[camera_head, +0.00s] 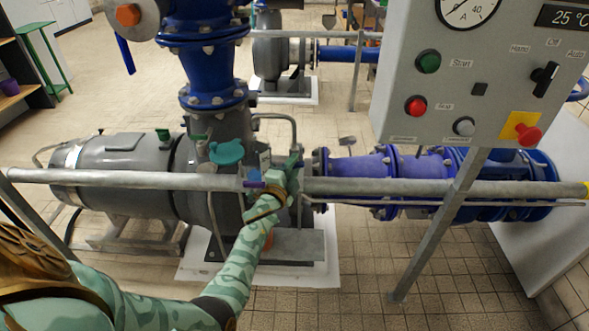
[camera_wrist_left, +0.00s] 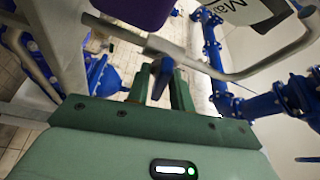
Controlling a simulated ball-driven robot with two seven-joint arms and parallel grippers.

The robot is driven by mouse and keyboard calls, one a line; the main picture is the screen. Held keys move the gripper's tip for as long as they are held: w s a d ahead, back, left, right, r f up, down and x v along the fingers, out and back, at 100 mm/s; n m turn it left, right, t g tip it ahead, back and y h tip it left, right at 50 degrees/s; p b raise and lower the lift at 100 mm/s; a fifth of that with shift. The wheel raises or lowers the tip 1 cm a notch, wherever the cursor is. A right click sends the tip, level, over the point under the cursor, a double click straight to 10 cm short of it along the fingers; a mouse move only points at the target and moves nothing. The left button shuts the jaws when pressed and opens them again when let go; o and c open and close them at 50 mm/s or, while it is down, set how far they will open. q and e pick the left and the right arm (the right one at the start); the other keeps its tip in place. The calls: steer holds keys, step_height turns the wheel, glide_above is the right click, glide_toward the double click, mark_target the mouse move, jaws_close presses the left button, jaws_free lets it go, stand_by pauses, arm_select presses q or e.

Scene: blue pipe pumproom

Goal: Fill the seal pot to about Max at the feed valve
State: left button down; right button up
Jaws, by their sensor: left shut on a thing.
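My left gripper (camera_head: 292,165) is at the grey pump beyond the pipe rail, beside the blue pipe flange. In the left wrist view its two green fingers (camera_wrist_left: 160,78) are shut on a dark blue handle (camera_wrist_left: 161,76), which looks like the feed valve's lever. A white plate with black letters reading "Ma" (camera_wrist_left: 238,6) shows at the top of that view, probably the seal pot's Max label; the rest is cut off. I cannot make out the pot's level. A purple part (camera_wrist_left: 140,10) is beside it. My right gripper is not in view.
A grey pipe rail (camera_head: 130,178) crosses in front of the pump. A control panel (camera_head: 400,75) with a green button, a red button and a yellow-backed emergency stop (camera_head: 522,128) hangs at the upper right. A teal cap (camera_head: 226,152) sits left of the gripper. Tiled floor is free in front.

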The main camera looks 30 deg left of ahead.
arm_select(q)
steer(key=n+b, duration=0.2)
steer(key=n, duration=0.1)
steer(key=shift+f+t+y, duration=0.3)
steer(key=shift+f+t, duration=0.05)
steer(key=shift+t, duration=0.05)
steer(key=n+y+b, duration=0.1)
steer(key=n, duration=0.2)
steer(key=shift+t+b, duration=0.3)
steer(key=shift+b, duration=0.05)
steer(key=n+y+b, duration=0.1)
steer(key=n+y, duration=0.1)
steer(key=n, duration=0.2)
steer(key=shift+r+n, duration=0.1)
steer(key=shift+n, duration=0.2)
steer(key=shift+r+n+y+b, duration=0.1)
steer(key=shift+n+y+b, duration=0.65)
steer(key=shift+n, duration=0.95)
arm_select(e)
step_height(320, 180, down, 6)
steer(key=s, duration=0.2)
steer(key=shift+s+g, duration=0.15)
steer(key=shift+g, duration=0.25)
arm_select(q)
steer(key=shift+n+y, duration=0.3)
steer(key=shift+y, duration=0.05)
steer(key=c, duration=1.5)
jaws_free()
steer(key=shift+r, duration=0.1)
